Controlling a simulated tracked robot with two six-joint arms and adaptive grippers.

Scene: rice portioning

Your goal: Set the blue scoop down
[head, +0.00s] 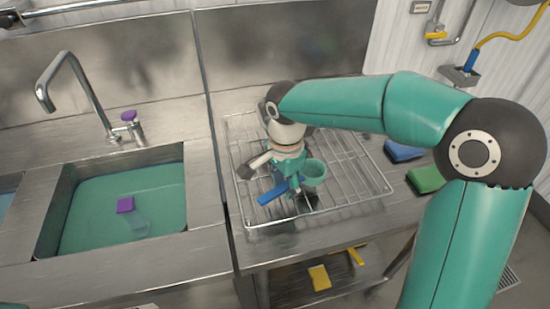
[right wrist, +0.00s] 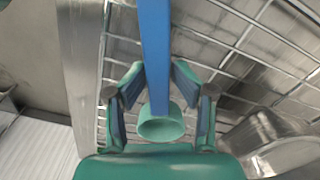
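The blue scoop has a long flat blue handle (head: 272,194) and a teal cup-shaped bowl (head: 314,171). It is over the wire rack (head: 355,190) at the front middle; I cannot tell whether it touches the wires. My right gripper (head: 293,188) reaches down over the rack with its fingers at the handle. In the right wrist view, the fingertips (right wrist: 158,72) close on both sides of the handle (right wrist: 156,40), and the bowl (right wrist: 161,128) lies between the fingers near the palm. My left gripper is not in view.
A sink of teal water (head: 90,215) is on the left, holding a purple-handled tool (head: 125,205). A blue sponge (head: 402,151) and a green sponge (head: 425,179) lie right of the rack. Yellow things (head: 319,278) are on the lower shelf. Much of the rack is bare.

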